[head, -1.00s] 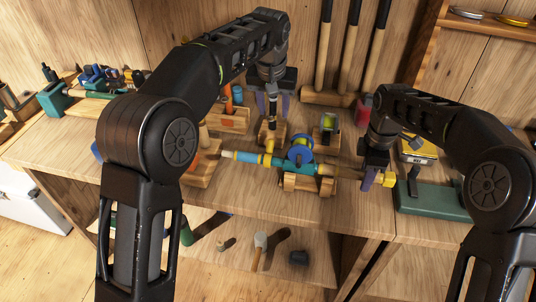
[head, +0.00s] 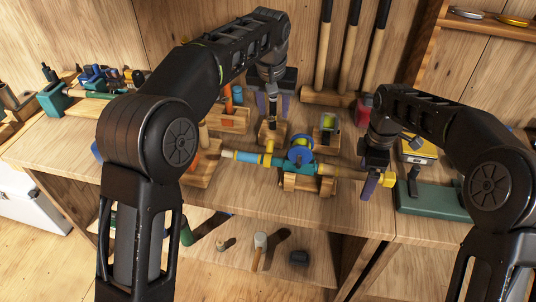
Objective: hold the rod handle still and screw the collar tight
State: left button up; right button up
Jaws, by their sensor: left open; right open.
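The fishing rod (head: 246,156) lies across wooden rests (head: 307,184) near the bench's front, with a teal-blue handle and a blue reel (head: 300,155). A yellow ring (head: 267,158) sits on its left part. A yellow piece (head: 388,180) shows at the right end; I cannot tell which yellow part is the collar. My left gripper (head: 272,106) is open, pointing down behind the rod, above a small wooden stand with a dark upright piece. My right gripper (head: 370,184) is open at the rod's right end, beside the yellow piece. Its purple finger hides part of the rod there.
A wooden stand with a green-yellow spool (head: 327,126) is behind the rod. A green box (head: 432,202) stands close to the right gripper. Long handles (head: 351,45) rise at the back. A shelf below holds a mallet (head: 260,244) and a dark object (head: 299,258).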

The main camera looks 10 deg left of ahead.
jog(key=shift+r, duration=0.15)
dwell(0.3)
jog(key=shift+r+p, duration=2.4)
jog(key=shift+r, duration=0.45)
